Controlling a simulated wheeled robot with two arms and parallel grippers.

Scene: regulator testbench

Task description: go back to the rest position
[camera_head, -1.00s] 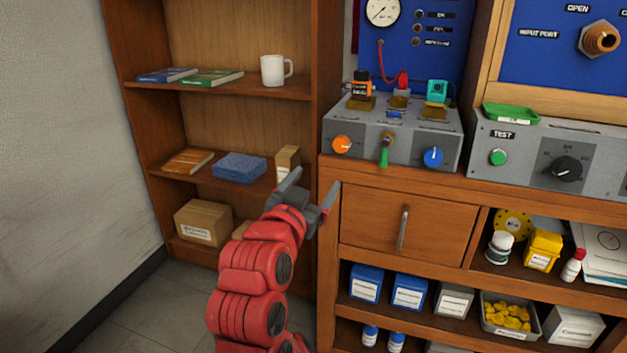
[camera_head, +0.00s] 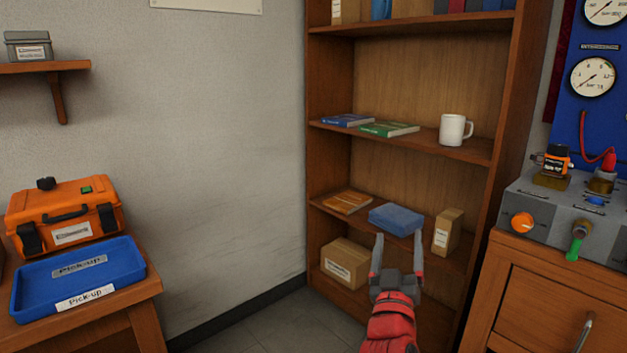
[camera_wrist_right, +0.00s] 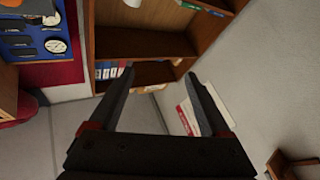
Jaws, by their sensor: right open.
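My right gripper (camera_head: 398,262) is open and empty, in front of the wooden shelf unit (camera_head: 425,160) in the head view. Its two grey fingers point upward, just below the blue cloth-like stack (camera_head: 396,219) in the picture; I cannot tell how far apart they are in depth. The red right arm comes in from the bottom. In the right wrist view the open fingers (camera_wrist_right: 163,95) have nothing between them, with shelves and walls beyond. My left gripper is in neither view.
The regulator bench (camera_head: 560,215) stands at the right above a drawer (camera_head: 545,310). A white mug (camera_head: 455,130) and books (camera_head: 388,129) lie on the middle shelf. At the left, a blue pick-up tray (camera_head: 120,275) and an orange case (camera_head: 65,213) sit on a table. Floor between is clear.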

